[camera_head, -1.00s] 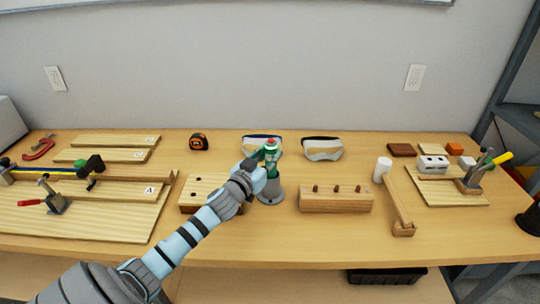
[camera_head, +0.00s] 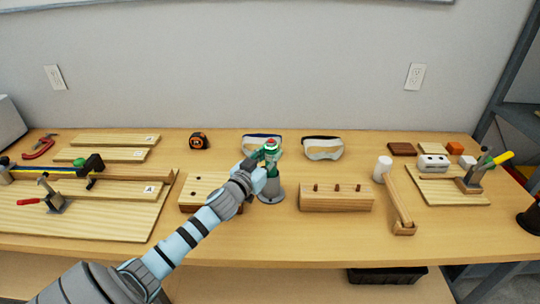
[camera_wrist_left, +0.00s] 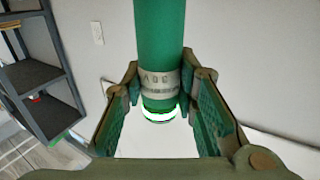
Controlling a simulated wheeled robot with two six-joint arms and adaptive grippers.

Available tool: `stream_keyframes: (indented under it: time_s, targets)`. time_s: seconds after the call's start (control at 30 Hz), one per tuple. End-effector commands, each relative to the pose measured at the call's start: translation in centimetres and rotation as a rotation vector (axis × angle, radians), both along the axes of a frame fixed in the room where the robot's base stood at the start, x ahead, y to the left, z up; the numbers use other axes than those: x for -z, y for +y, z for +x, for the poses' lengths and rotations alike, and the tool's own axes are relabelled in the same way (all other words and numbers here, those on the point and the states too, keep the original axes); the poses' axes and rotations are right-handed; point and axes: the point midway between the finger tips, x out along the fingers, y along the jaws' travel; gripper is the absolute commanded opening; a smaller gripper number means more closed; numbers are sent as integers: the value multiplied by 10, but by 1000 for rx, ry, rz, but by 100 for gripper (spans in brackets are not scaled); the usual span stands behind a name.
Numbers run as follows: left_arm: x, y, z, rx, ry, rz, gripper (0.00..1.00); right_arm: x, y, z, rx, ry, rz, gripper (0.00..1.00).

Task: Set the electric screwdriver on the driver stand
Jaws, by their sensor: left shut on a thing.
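The electric screwdriver (camera_head: 271,156) is green with a reddish top and stands about upright over the grey driver stand (camera_head: 271,192). Its lower end is at the stand's top, but I cannot tell how deep it sits. My left gripper (camera_head: 265,172) is shut on the screwdriver from the left and front. In the left wrist view the green body (camera_wrist_left: 160,40), with a grey lettered band and a bright ring, is between the two fingers. The screwdriver's lower tip is hidden. My right gripper is out of view.
A wooden block with holes (camera_head: 195,191) is close to the left of the stand, and a pegged block (camera_head: 336,198) is to its right. Safety goggles (camera_head: 323,148) and a tape measure (camera_head: 198,141) lie behind. A mallet (camera_head: 398,200) lies further right.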

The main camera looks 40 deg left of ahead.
Motion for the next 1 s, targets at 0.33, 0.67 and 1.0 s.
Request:
stream_keyframes:
  time_s: [0.33, 0.67, 1.0]
  targets:
    - [7, 0, 0, 1, -1, 0, 28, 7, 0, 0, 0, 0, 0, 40]
    - [7, 0, 0, 0, 1, 0, 35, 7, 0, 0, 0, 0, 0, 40]
    - [10, -4, -34, 1, 4, 5, 35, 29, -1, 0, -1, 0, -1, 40]
